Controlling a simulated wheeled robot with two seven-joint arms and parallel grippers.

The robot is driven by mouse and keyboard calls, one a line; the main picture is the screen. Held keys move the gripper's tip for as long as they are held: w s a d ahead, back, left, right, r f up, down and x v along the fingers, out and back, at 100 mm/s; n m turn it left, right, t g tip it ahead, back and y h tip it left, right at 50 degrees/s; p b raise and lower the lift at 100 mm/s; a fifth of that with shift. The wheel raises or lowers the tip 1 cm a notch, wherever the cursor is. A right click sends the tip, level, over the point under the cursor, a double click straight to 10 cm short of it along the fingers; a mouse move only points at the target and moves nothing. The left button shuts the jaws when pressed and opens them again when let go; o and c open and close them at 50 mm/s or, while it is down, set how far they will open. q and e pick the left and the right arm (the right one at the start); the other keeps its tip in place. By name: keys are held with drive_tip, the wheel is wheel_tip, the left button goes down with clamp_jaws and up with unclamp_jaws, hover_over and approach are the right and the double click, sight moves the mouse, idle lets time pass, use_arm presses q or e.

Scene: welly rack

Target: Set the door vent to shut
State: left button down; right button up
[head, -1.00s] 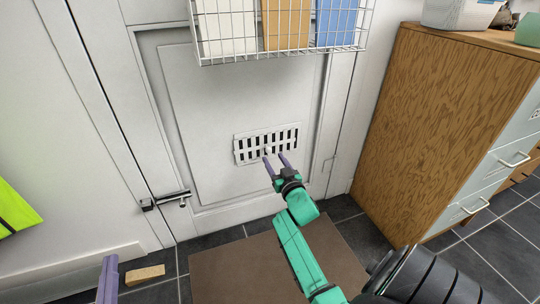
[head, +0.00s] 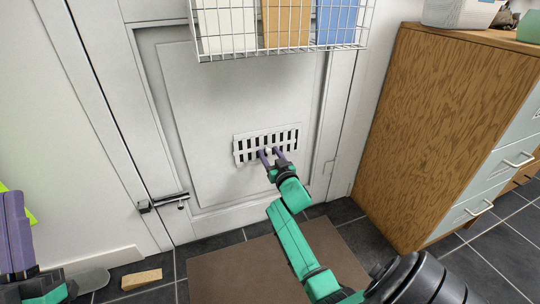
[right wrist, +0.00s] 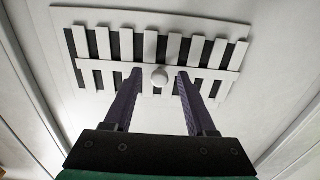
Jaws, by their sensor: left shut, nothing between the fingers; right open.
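The door vent (head: 252,147) is a white slatted plate low on the white door, with dark slots showing between the slats. It also fills the upper part of the right wrist view (right wrist: 215,52). A small round white knob (right wrist: 160,77) sits on its middle bar. My right gripper (head: 268,153) is open at the vent, and its two purple fingers (right wrist: 158,88) stand one on each side of the knob with gaps. I cannot tell whether the fingertips touch the vent. My left gripper (head: 14,235) is shut and empty at the left edge, away from the door.
A wire basket (head: 283,40) with folders hangs on the door above the vent. A door handle (head: 172,199) is at lower left. A wooden cabinet (head: 440,110) stands on the right. A brown mat (head: 225,272) and a wooden block (head: 141,279) lie on the floor.

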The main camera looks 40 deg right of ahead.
clamp_jaws()
idle(1.4)
